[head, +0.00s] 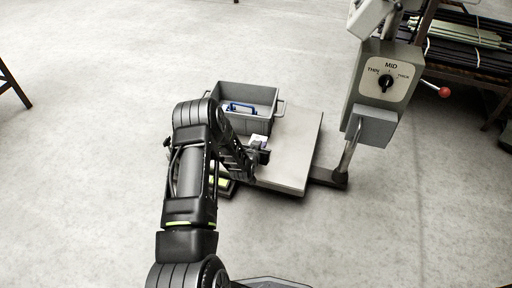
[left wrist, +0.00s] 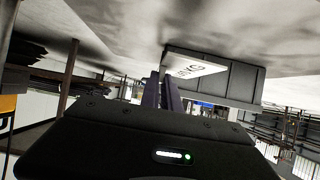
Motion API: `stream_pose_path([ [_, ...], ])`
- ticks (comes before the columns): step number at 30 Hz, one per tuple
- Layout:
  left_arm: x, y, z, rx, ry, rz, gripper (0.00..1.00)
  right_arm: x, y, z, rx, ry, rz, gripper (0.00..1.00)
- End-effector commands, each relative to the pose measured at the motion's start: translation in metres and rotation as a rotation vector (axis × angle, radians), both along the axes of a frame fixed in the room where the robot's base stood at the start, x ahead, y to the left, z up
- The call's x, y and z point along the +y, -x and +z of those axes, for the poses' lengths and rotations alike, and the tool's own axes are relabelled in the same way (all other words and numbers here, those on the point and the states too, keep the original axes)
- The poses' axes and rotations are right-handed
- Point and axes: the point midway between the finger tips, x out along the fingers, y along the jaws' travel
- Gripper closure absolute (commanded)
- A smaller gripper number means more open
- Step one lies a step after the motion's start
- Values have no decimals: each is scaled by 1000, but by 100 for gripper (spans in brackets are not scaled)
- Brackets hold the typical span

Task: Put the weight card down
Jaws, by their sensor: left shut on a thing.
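My left gripper (head: 258,157) is shut on the weight card, a small white card (head: 259,139) held at its fingertips. In the head view the card is in front of the grey bin, over the left part of the scale platform (head: 294,165). In the left wrist view the card (left wrist: 195,66) shows dark lettering, partly cut off, and sticks out beyond the fingers (left wrist: 162,92). I cannot tell whether the card touches the platform. My right gripper is not in view.
A grey bin (head: 268,96) with a blue-handled item (head: 239,107) inside stands at the platform's back left. A post with a dial box (head: 385,88) marked MID rises at the right. A rack of rods (head: 468,45) stands far right. The platform's right part is bare.

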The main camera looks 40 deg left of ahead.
Motion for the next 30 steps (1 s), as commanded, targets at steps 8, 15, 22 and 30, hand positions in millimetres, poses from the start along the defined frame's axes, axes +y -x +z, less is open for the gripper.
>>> stream_pose_path([
  [8, 0, 0, -47, -1, 0, -1, 100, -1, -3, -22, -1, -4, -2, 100],
  [15, 0, 0, -46, -1, 0, -1, 100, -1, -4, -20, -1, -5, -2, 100],
  [22, -1, 1, -67, 2, 1, 0, 100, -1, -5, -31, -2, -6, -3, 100],
  [30, 0, 0, -84, 0, 0, 0, 100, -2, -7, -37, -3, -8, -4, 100],
])
